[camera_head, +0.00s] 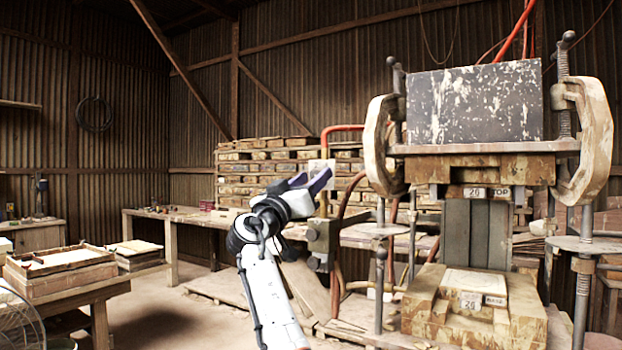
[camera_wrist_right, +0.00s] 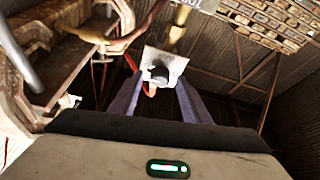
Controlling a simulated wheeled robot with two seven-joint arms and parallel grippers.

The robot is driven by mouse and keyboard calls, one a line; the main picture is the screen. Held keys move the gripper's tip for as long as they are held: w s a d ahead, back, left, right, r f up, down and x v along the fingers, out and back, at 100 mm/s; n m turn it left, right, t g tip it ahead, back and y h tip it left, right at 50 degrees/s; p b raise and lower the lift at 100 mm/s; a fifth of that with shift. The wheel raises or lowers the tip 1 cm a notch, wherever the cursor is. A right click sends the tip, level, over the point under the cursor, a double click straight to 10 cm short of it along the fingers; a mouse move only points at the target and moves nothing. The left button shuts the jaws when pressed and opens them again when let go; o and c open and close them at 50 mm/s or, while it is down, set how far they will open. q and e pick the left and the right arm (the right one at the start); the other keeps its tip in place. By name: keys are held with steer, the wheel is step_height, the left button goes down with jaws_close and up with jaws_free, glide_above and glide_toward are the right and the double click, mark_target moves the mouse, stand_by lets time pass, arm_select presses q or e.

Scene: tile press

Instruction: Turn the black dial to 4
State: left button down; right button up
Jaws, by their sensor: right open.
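The black dial (camera_wrist_right: 160,74) sits on a pale plate (camera_wrist_right: 166,60) in the right wrist view. It shows between my two fingers, and I cannot tell whether they touch it. The marks on the plate are too small to read. In the head view, the pale plate (camera_head: 322,167) shows just beyond my fingertips, and the dial cannot be made out there. My right gripper (camera_head: 311,181) is open with purple-grey fingers pointing at the plate; it also shows in the right wrist view (camera_wrist_right: 160,88). My left gripper is out of view.
The tile press (camera_head: 478,220) with its dark slab (camera_head: 474,103) stands at the right. A red pipe (camera_head: 340,128) bends above the plate. Stacked wooden boards (camera_head: 260,160) and a workbench (camera_head: 190,214) stand behind. Open floor lies at the left middle.

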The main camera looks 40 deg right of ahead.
steer(key=c, duration=1)
steer(key=shift+c, duration=0.2)
